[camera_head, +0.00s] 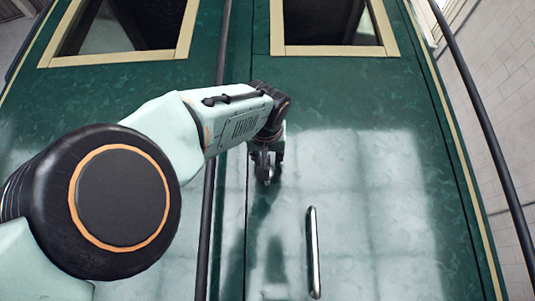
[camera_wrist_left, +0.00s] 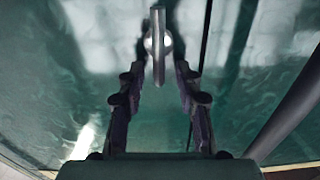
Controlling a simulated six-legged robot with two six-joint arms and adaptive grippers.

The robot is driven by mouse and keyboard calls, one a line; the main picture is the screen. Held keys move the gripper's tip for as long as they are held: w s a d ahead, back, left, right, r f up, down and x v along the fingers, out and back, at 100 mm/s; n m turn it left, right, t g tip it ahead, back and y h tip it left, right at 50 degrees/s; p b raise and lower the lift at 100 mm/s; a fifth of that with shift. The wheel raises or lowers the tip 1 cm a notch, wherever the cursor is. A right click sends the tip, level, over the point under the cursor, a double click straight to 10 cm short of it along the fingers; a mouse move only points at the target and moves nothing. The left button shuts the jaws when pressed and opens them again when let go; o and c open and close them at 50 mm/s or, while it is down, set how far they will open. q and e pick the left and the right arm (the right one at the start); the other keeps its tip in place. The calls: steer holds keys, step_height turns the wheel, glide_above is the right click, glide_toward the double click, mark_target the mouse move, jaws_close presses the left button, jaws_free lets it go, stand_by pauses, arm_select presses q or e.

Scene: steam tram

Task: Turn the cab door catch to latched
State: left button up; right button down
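The cab door catch (camera_wrist_left: 158,35) shows in the left wrist view as a small grey metal lever with a bright round pivot on the green door. The lever lies upright in that picture. My left gripper (camera_wrist_left: 159,72) is open, its two dark fingers apart, with the catch in line with the gap at their tips. I cannot tell whether they touch it. In the head view my left gripper (camera_head: 266,168) is close to the green cab door (camera_head: 370,140), beside its seam, and hides most or all of the catch. My right gripper is in neither view.
A pale vertical bar handle (camera_head: 313,252) is on the door, right of and below my gripper. A dark handrail (camera_head: 206,215) runs down left of the seam, and another (camera_head: 490,130) stands at the right. Cream-framed windows (camera_head: 330,50) are above.

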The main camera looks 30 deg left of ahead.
arm_select(q)
steer(key=shift+w+a+f, duration=0.1)
steer(key=shift+a+f, duration=0.05)
steer(key=shift+a, duration=0.1)
steer(key=shift+d, duration=0.4)
steer(key=c, duration=0.4)
steer(key=shift+a, duration=0.15)
jaws_close()
